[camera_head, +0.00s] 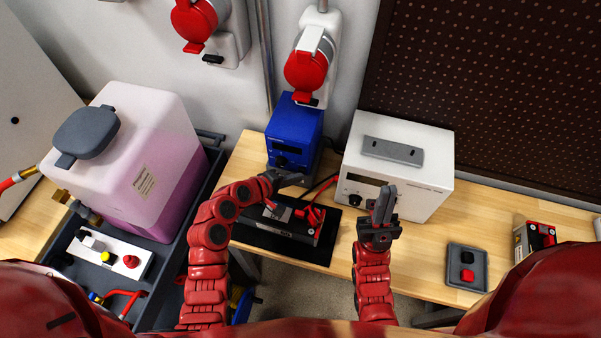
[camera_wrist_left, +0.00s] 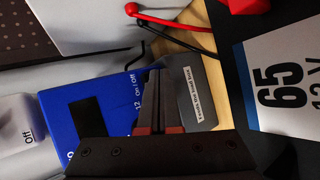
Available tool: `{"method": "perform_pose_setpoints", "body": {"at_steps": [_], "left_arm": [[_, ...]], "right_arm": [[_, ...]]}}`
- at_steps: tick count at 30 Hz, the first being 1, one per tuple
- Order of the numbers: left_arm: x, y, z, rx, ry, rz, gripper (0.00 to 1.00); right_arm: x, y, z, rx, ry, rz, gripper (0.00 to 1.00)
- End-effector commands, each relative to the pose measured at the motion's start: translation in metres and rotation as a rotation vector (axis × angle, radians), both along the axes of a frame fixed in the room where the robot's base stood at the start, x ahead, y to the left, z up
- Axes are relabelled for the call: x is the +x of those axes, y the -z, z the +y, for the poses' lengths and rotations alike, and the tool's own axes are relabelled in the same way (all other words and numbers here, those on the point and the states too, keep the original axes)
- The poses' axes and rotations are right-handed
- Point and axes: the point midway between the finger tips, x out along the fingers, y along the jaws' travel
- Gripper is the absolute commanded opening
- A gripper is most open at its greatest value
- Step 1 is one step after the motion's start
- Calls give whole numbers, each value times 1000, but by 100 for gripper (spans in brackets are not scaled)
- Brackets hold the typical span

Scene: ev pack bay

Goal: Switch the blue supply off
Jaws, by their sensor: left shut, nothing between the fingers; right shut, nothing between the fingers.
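The blue supply (camera_head: 294,137) stands on the wooden bench against the wall, with a dark display and a dark lower part. It also shows in the left wrist view (camera_wrist_left: 108,90), with a dark screen and "on/off" lettering on its face. My left gripper (camera_head: 296,178) is shut and empty, just in front of the lower front of the supply. In the left wrist view its fingertips (camera_wrist_left: 153,72) lie over the supply's face by the "on/off" lettering and hide part of it. I cannot tell whether they touch. My right gripper (camera_head: 383,203) is shut and empty, pointing up before the white instrument.
A white instrument (camera_head: 398,150) stands right of the supply. A battery (camera_head: 284,222) with red and black leads lies on a black mat in front. A pink-filled tank (camera_head: 140,140) stands at left. A tray with red and black buttons (camera_head: 467,266) lies at right.

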Motion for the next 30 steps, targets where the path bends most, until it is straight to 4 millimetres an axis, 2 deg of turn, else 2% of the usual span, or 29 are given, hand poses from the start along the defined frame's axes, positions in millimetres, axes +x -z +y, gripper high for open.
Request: {"method": "perform_pose_setpoints", "body": {"at_steps": [12,24,30], "left_arm": [[-7,0,2,-1,-1,1,0],[-47,0,16,0,-1,0,0],[-60,1,20,-1,-2,1,0]], "right_arm": [[0,-1,0,0,0,0,0],[0,-3,0,0,0,0,0],[0,-2,0,0,0,0,0]]}}
